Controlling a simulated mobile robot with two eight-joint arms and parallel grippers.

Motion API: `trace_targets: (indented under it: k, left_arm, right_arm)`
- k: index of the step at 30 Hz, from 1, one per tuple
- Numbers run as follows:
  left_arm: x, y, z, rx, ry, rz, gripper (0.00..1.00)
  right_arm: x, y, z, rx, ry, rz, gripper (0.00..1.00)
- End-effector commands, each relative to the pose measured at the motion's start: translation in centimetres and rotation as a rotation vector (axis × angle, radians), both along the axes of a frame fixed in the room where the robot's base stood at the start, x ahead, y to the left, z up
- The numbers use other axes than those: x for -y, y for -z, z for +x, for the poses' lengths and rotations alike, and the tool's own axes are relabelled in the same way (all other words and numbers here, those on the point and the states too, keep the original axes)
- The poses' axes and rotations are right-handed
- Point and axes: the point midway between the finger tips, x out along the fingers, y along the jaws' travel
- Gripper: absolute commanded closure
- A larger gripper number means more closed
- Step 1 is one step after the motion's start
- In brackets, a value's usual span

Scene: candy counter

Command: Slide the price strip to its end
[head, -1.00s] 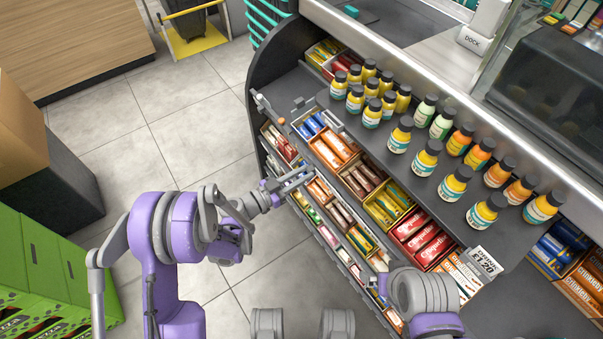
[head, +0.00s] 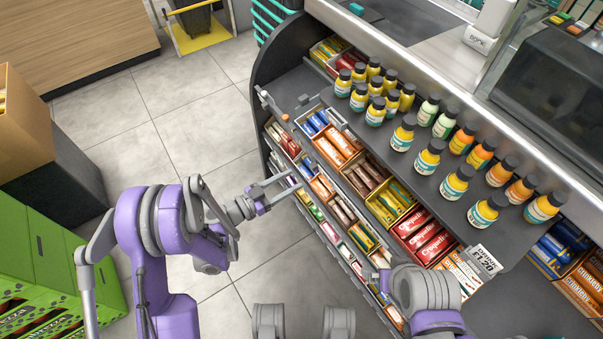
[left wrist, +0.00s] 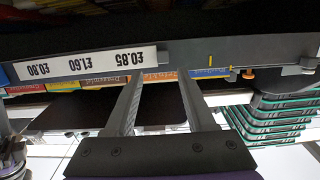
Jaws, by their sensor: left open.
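The price strip (left wrist: 88,63) is a white label strip with upside-down prices, £0.80, £1.60 and £0.85, in the left wrist view. It lies along a grey rail (left wrist: 190,52) on the shelf front, its £0.85 end near my left fingers. Bare rail with yellow marks (left wrist: 211,60) continues to the right of that end. My left gripper (left wrist: 162,78) is open, its fingertips below the rail; contact with the strip is not clear. In the head view my left gripper (head: 293,181) is beside the lower shelf front. My right gripper (head: 378,282) is small and partly hidden by its arm.
Candy boxes (head: 333,150) fill the shelves, with bottles (head: 430,155) on the upper shelf. An orange knob (left wrist: 248,74) is at the rail's right, near green baskets (left wrist: 265,122). Open tiled floor (head: 190,130) lies left of the counter.

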Motion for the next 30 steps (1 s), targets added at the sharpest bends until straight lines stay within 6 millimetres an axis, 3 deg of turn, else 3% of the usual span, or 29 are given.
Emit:
trace_targets:
  k: [3,9,30]
  left_arm:
    - [-2.0,0.0,-1.3,0.000,-0.004,0.001,0.45]
    - [-3.6,0.0,-2.6,0.001,0.000,0.001,0.45]
    - [-3.6,-0.2,-2.8,-0.021,0.006,0.006,0.45]
  right_arm:
    - [0.0,-0.3,0.0,0.001,0.000,0.000,0.00]
    - [0.0,-0.5,-0.1,0.001,0.000,0.000,0.00]
    - [0.0,-0.5,-0.1,0.001,0.000,0.000,0.00]
